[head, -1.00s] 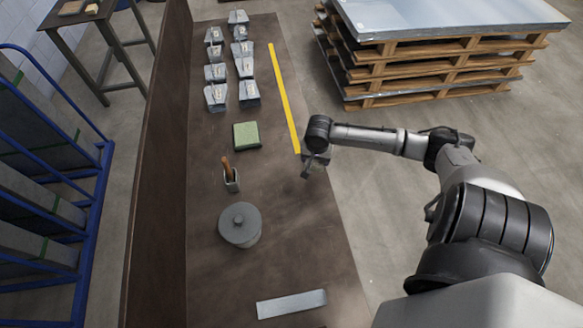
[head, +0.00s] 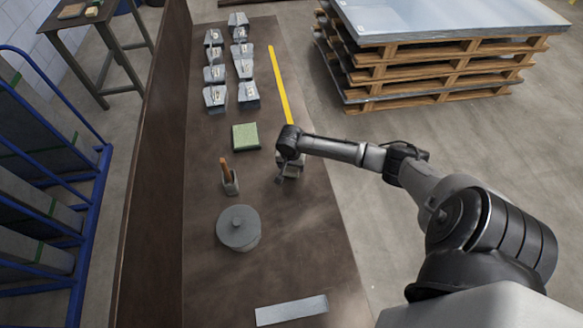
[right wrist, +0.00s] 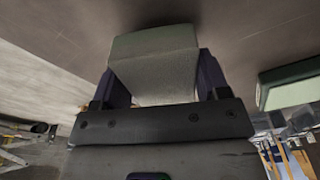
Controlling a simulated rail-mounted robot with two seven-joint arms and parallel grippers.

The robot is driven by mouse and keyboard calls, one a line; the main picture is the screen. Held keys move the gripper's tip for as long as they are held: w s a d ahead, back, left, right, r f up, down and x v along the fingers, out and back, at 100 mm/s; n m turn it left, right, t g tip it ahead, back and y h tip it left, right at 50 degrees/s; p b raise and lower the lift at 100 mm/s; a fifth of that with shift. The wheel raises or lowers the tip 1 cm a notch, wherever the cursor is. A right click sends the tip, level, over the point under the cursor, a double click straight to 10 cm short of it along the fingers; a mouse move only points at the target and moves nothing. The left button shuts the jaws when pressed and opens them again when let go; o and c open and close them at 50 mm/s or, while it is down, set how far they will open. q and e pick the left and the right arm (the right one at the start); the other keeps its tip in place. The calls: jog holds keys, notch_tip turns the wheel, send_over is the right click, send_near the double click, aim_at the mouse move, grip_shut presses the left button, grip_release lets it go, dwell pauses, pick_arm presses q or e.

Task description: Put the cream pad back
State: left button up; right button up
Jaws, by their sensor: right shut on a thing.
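My right gripper (head: 284,176) is low over the brown bench (head: 300,230), right of the pen-like tool in its small holder. In the right wrist view, its two dark fingers are shut on a pale, block-shaped pad (right wrist: 155,62), which I take as the cream pad; its colour looks greyish in this light. In the head view the pad is mostly hidden by the gripper. A green pad (head: 245,137) lies on the bench, up and left of the gripper. It also shows at the right of the right wrist view (right wrist: 290,87). My left gripper is out of view.
A grey lidded pot (head: 238,228), the tool holder (head: 230,183) and a metal strip (head: 291,310) stand or lie on the bench. Two rows of metal pieces (head: 214,97) are at the far end, beside a yellow strip (head: 279,85). A side table (head: 80,22) carries small pads.

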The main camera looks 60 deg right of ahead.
jog(key=shift+f, duration=0.85)
jog(key=o, duration=1)
jog(key=shift+f, duration=0.1)
jog(key=shift+c, duration=0.2)
